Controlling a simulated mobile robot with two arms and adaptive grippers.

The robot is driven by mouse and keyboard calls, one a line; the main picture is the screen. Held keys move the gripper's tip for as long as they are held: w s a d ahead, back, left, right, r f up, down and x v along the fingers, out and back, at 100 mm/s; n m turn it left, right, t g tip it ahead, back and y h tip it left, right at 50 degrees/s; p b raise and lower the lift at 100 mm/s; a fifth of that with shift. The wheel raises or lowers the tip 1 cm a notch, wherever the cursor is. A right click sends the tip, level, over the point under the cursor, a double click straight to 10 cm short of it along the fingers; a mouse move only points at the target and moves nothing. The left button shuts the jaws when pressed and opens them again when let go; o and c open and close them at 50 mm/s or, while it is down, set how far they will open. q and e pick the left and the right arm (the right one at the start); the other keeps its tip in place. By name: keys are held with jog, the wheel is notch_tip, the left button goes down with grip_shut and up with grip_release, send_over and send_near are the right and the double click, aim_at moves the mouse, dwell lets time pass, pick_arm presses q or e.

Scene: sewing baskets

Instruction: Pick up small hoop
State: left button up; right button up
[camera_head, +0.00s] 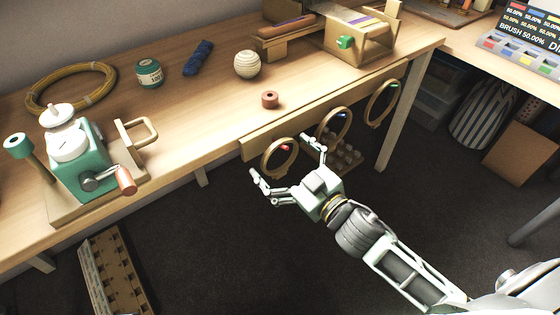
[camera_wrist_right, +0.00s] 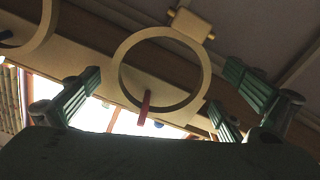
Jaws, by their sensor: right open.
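Three wooden hoops hang from pegs on a rail (camera_head: 252,146) along the table's front edge. The left hoop, with a red peg, looks the smallest (camera_head: 266,161); I take it as the small hoop. The middle hoop (camera_head: 320,132) has a blue peg and the right hoop (camera_head: 370,112) a green one. My right gripper (camera_head: 284,165) is open, with its fingers spread to either side of the red-peg hoop. In the right wrist view this hoop (camera_wrist_right: 122,75) hangs ahead between the open fingers (camera_wrist_right: 160,105), without visible contact. My left gripper is out of view.
On the table stand a green winder (camera_head: 82,175), a small brown spool (camera_head: 270,100), a ball of twine (camera_head: 247,65) and a wooden loom-like frame (camera_head: 372,48). A slotted wooden box (camera_head: 118,270) lies on the floor. A table leg (camera_head: 402,120) stands right of the hoops.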

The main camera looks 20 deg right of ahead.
jog(key=shift+w+a, duration=0.15)
jog(key=shift+w, duration=0.25)
jog(key=c, duration=1.1)
